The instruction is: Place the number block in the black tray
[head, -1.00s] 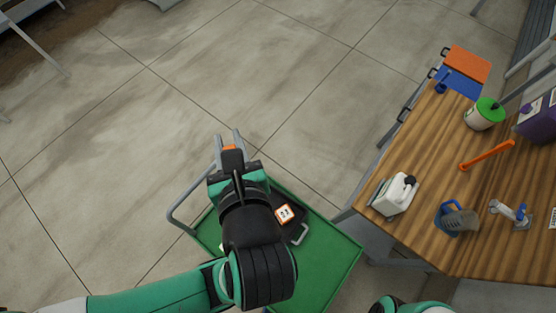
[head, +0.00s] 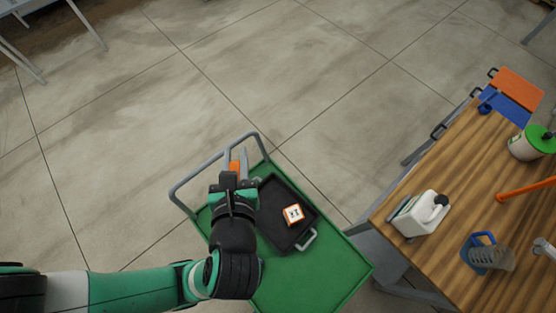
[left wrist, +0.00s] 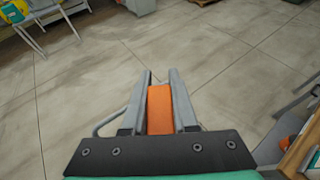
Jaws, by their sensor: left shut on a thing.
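My left gripper (head: 236,158) is shut on an orange block (head: 234,168), which also shows between the fingers in the left wrist view (left wrist: 160,110). Only its plain orange side shows there, so I cannot read a number on it. The gripper is over the left back part of the green cart, left of the black tray (head: 270,196). A small block with a white marked face and orange edges (head: 293,214) lies in the tray, towards its right side. My right gripper is not in view.
The green cart (head: 325,277) has a grey rail handle (head: 182,190) at its back left. A wooden table (head: 440,165) at the right carries a white jug (head: 422,213), a blue-handled measuring cup (head: 487,255) and a green-lidded container (head: 530,145). Concrete floor lies beyond.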

